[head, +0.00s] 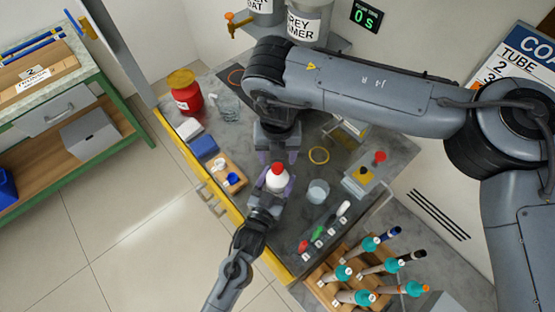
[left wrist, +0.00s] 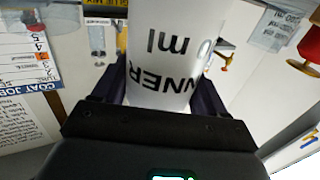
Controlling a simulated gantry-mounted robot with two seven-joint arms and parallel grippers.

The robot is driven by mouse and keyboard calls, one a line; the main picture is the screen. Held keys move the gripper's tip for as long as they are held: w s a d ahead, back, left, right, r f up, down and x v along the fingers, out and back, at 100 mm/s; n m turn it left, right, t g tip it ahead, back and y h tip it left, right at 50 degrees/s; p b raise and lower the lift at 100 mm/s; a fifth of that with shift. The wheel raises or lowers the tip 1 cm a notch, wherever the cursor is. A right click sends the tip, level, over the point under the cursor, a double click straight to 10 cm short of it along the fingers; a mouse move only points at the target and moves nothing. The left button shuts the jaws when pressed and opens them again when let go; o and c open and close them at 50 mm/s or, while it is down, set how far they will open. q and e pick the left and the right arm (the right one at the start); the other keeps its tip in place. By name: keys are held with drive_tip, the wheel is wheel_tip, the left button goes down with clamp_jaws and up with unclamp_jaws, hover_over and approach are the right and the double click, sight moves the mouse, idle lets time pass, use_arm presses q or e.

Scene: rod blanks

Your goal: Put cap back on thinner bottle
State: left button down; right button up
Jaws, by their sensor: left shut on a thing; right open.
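The white thinner bottle (head: 277,183) stands over the front part of the dark bench in the head view. A red cap (head: 278,169) shows at its top; I cannot tell whether it is seated. My left gripper (head: 270,194) is shut around the bottle's body. In the left wrist view the bottle (left wrist: 165,60) sits between the dark fingers, its lettering upside down. My right gripper (head: 277,157) is open, pointing down just behind the red cap, with its fingers apart. The cap does not show in the left wrist view.
A wooden tray (head: 236,188) with small items lies left of the bottle. A red jar (head: 187,98) stands back left. A rack (head: 323,274) of teal-collared tools is front right.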

wheel_tip(320, 180, up, 7)
idle(0.3)
use_arm(q)
unclamp_jaws()
drive_tip(key=shift+s, duration=0.1)
drive_tip(key=v, duration=1)
drive_tip(key=shift+s+a+p, duration=0.15)
drive_tip(key=shift+s+p, duration=0.15)
drive_tip(key=shift+p, duration=0.15)
use_arm(e)
drive_tip(key=shift+r, duration=0.5)
